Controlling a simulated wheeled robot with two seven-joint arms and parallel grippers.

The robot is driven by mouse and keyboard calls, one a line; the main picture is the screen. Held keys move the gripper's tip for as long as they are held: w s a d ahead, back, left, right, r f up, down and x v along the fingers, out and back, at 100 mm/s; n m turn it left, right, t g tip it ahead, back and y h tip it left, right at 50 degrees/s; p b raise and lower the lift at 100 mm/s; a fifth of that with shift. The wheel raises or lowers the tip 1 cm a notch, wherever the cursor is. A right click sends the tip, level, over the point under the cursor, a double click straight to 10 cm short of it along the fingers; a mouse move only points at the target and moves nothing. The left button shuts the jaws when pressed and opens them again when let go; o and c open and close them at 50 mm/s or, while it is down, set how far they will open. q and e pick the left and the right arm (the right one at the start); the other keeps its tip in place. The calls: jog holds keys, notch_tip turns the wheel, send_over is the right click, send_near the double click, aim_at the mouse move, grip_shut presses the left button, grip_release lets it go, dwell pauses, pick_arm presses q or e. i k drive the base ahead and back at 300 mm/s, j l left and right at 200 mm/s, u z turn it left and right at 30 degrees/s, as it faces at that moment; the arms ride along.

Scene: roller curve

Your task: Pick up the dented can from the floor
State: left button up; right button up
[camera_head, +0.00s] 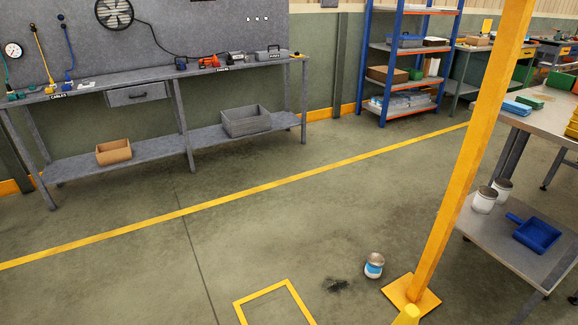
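A small can (374,266) stands upright on the floor at the lower right of the head view. It has a blue and white body and a brownish-grey top. It is just left of the yellow post's base plate. Dents are too small to make out clearly. A dark smudge (337,285) lies on the floor to its left. Neither of my grippers shows in this view.
A yellow post (460,150) rises from a yellow base (411,295) right of the can. A workbench (538,112) with a lower shelf holding white cans (484,200) and a blue dustpan (537,234) stands right. A yellow floor square (262,291) lies left. The middle floor is clear.

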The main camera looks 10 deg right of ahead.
aim_at(374, 262)
jog(key=i+j, duration=0.1)
jog(key=i, duration=0.65)
jog(key=i+j, duration=0.1)
jog(key=i, duration=0.6)
jog(key=j+u, duration=0.05)
